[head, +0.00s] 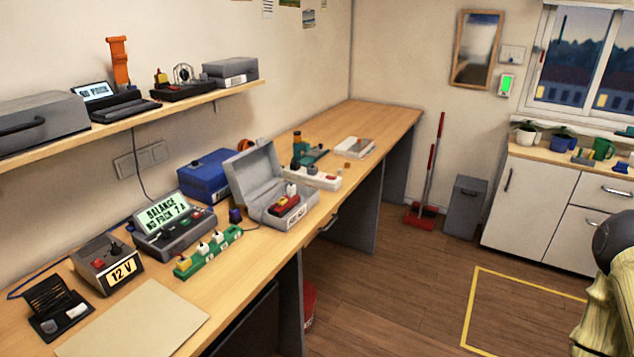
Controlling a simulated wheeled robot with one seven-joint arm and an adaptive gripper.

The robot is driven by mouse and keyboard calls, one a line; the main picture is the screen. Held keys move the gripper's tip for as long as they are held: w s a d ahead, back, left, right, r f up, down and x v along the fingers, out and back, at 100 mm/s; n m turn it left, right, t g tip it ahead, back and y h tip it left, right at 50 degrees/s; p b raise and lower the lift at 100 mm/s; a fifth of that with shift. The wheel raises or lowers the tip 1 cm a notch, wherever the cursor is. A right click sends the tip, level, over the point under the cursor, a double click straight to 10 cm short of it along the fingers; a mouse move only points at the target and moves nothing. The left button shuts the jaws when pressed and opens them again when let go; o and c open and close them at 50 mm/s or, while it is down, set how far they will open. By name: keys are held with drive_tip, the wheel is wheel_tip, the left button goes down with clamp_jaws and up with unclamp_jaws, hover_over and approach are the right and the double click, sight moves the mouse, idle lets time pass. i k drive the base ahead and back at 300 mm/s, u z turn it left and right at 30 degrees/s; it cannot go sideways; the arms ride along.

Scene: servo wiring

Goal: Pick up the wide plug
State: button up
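A green strip (209,252) lies on the long workbench, with several small plug-like pieces standing along it. The piece at its left end (184,263) is yellow and red; the others are pale on top. A red block with a white top (287,202) sits in the open grey case. A white strip (313,177) behind the case carries small coloured pieces. Which of these pieces is the wide plug I cannot tell at this size. My gripper is not in view.
A 12 V box (107,268), a balance display unit (174,227), a blue case (207,176) and the open grey case (254,174) crowd the bench. A bare board (134,322) lies in front. An unclear ribbed yellowish shape (606,310) fills the lower right edge.

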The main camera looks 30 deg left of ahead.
sight(291, 188)
drive_tip(key=u, duration=0.35)
drive_tip(key=i, duration=0.9)
drive_tip(key=u, duration=0.7)
